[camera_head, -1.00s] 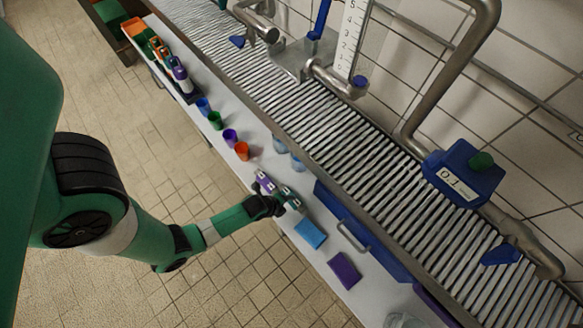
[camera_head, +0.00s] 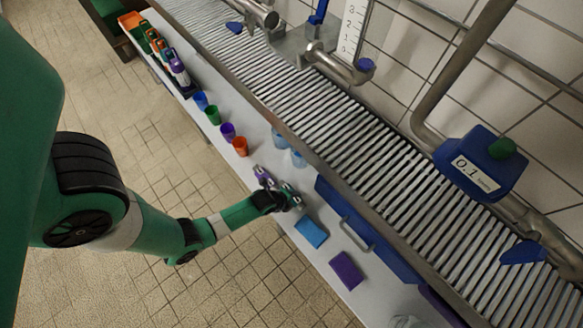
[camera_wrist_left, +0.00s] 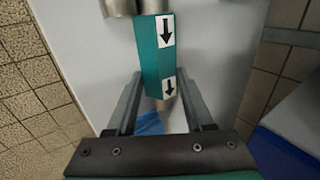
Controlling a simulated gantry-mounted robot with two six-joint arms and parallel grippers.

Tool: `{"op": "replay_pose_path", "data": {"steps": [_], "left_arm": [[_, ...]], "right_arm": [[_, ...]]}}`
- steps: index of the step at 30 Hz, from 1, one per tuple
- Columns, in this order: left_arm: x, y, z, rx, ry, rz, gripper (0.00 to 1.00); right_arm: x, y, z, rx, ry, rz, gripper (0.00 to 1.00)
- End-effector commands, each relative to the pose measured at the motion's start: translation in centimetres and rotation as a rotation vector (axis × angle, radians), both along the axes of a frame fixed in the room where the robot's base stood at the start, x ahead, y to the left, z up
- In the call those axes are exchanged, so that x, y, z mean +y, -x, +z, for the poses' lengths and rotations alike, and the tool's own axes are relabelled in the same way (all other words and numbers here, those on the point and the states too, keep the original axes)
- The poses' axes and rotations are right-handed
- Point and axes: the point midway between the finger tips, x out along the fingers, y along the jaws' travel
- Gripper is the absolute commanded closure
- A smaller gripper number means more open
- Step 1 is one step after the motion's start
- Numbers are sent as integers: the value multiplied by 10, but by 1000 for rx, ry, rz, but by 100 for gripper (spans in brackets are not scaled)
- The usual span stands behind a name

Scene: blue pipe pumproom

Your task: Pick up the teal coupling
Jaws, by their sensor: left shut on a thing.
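The teal coupling (camera_wrist_left: 155,55) is a block with metal ends and white labels with black arrows. In the left wrist view it lies between the two fingers of my left gripper (camera_wrist_left: 160,82), which is shut on it. In the head view the coupling (camera_head: 291,190) shows small at the tip of my left gripper (camera_head: 284,197), over the white bench. I cannot tell whether it touches the bench. A purple coupling (camera_head: 262,175) is close beside it, up and to the left. My right gripper is not in view.
Blue (camera_head: 312,232) and purple (camera_head: 346,270) pads lie to the lower right on the bench. Several coloured cups, including an orange one (camera_head: 240,147), stand up the bench, with clear cups (camera_head: 280,139) beside them. A roller conveyor (camera_head: 365,130) runs along the bench's far side.

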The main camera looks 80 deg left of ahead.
Motion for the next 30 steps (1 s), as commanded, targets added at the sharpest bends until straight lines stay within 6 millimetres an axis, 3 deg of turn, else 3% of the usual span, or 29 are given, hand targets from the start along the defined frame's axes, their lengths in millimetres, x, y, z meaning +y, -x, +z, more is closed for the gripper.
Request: {"op": "replay_pose_path", "data": {"steps": [11, 16, 21, 30], "left_arm": [[0, -1, 2, -3, -1, 0, 100], [0, -1, 13, -3, -1, 0, 100], [0, -1, 42, -4, -2, 0, 100], [-35, 55, 107, 4, 1, -6, 100]], "right_arm": [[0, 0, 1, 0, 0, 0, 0], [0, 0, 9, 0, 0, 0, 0], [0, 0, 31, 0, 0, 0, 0], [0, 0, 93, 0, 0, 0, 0]]}}
